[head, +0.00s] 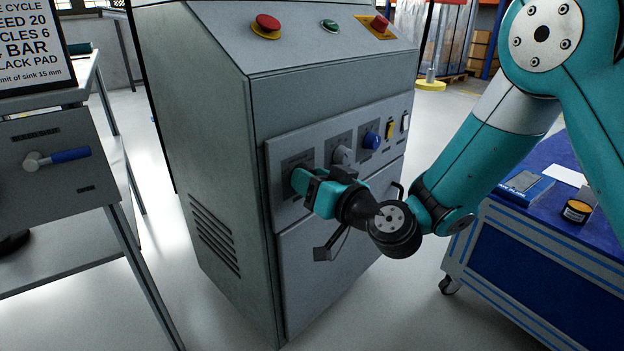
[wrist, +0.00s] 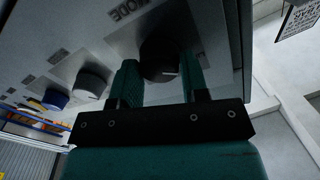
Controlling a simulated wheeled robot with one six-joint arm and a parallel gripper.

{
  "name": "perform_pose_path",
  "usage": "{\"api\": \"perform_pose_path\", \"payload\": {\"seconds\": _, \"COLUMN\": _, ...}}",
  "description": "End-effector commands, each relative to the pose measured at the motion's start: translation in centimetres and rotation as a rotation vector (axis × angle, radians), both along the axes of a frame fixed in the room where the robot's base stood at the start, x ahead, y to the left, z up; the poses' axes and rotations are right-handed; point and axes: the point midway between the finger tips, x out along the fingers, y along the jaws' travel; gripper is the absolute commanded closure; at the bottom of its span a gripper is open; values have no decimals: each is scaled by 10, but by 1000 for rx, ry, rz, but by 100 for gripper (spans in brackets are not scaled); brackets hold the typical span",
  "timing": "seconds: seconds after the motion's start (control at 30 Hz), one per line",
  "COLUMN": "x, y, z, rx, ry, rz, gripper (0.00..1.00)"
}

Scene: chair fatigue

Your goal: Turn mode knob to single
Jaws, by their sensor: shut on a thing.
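The mode knob (wrist: 160,58) is a black round knob with a light pointer mark, on a dark plate labelled MODE in the wrist view. My gripper (wrist: 161,80) has its two teal fingers on either side of this knob, shut on it. In the head view my gripper (head: 300,181) reaches the leftmost knob position on the grey cabinet's front panel (head: 283,210) and hides the knob. The setting the pointer marks cannot be read.
A red button (head: 267,24) sits on top of the cabinet. A blue cart (head: 520,258) stands right, a grey table (head: 60,215) left.

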Motion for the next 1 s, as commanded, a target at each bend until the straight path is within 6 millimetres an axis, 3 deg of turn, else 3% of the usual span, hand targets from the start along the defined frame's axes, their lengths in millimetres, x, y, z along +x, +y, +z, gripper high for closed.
{"api": "perform_pose_path", "payload": {"seconds": 0.37, "x": 0, "y": 0, "z": 2, "rx": 75, "ry": 79, "rz": -1, "gripper": 82}}
{"api": "perform_pose_path", "payload": {"seconds": 1.0, "x": 1, "y": -1, "z": 2, "rx": 401, "ry": 415, "rz": -1, "gripper": 82}}
